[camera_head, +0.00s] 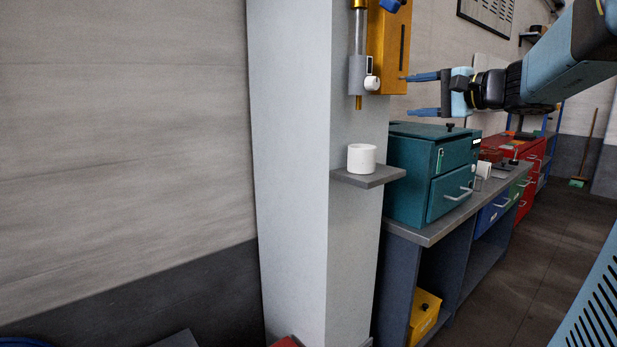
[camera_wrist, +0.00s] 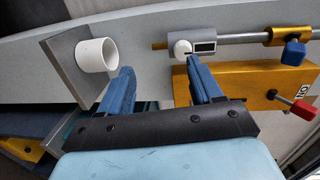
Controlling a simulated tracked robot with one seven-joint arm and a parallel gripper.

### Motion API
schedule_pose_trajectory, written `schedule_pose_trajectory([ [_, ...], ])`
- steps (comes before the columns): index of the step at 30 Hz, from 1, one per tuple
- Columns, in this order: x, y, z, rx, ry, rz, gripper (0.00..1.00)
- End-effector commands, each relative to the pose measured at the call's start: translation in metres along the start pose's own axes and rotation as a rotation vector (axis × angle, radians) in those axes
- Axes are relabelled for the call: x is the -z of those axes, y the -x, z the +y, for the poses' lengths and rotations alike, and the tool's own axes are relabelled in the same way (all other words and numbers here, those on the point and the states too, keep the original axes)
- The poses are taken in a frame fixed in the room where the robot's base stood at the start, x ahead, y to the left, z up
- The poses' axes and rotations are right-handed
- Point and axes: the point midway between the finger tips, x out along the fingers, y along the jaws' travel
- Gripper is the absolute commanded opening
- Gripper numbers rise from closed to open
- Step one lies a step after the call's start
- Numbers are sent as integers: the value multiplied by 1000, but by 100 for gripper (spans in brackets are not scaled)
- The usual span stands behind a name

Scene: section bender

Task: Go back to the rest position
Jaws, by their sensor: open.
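My gripper (camera_head: 424,94) is open and empty, its two blue fingers pointing left toward the white-grey column (camera_head: 290,120). It is in front of the lower part of a yellow device (camera_head: 390,50) mounted on the column. In the wrist view my gripper (camera_wrist: 163,82) shows its two fingers spread apart. One fingertip lies near the white knob (camera_wrist: 183,48) on the device's grey rod holder; I cannot tell whether they touch. The other appears beside a white cup (camera_wrist: 95,55) on a small grey shelf (camera_wrist: 65,60).
Below my arm, a teal cabinet (camera_head: 408,170) stands on a grey workbench (camera_head: 425,230). Red and blue drawers lie farther back. The white cup (camera_head: 361,158) stands on the shelf left of the cabinet. A yellow box (camera_head: 424,315) sits below the bench.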

Motion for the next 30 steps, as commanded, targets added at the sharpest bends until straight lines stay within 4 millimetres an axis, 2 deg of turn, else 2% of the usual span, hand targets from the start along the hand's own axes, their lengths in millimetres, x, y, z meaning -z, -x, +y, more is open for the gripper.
schedule_pose_trajectory([
  [1,-21,-2,10,-52,23,-29,65],
  [6,-89,1,59,-283,133,-127,65],
  [9,-123,11,90,-417,215,-176,65],
  [15,-174,43,148,-670,414,-248,65],
  [19,-195,69,182,-819,568,-276,65],
  [24,-207,102,214,-981,777,-289,65],
  [30,-209,124,232,-1086,939,-285,65],
])
